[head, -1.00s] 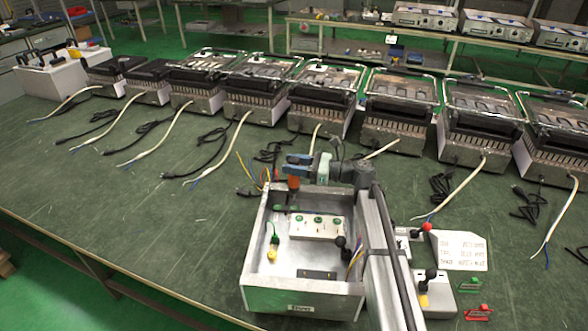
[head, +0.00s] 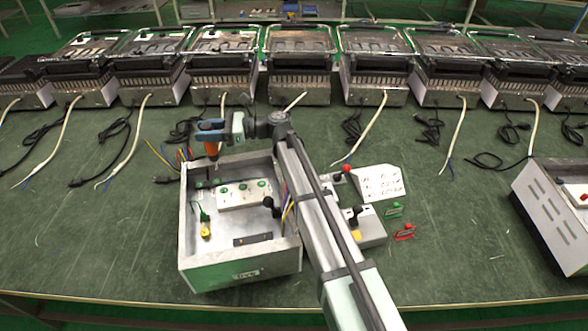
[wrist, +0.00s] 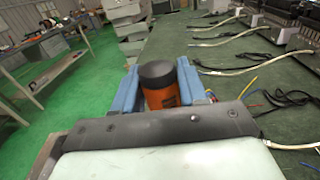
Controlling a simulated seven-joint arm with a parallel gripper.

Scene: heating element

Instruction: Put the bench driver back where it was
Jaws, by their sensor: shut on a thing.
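The bench driver, with an orange and black handle, (head: 211,149) is held by my gripper (head: 208,131), which has blue fingers. It hangs roughly upright, tip down, over the back left corner of the open metal box (head: 187,235). In the wrist view the driver's dark round end (wrist: 157,72) and orange body sit between the two blue fingers (wrist: 158,84). Its tip is small in the head view, and I cannot tell whether it touches anything.
Inside the box are a white block (head: 243,195) with green parts and a yellow-and-green piece (head: 205,228). A switch box (head: 368,228) and a written card (head: 378,184) lie to the right. Grills with cables line the back.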

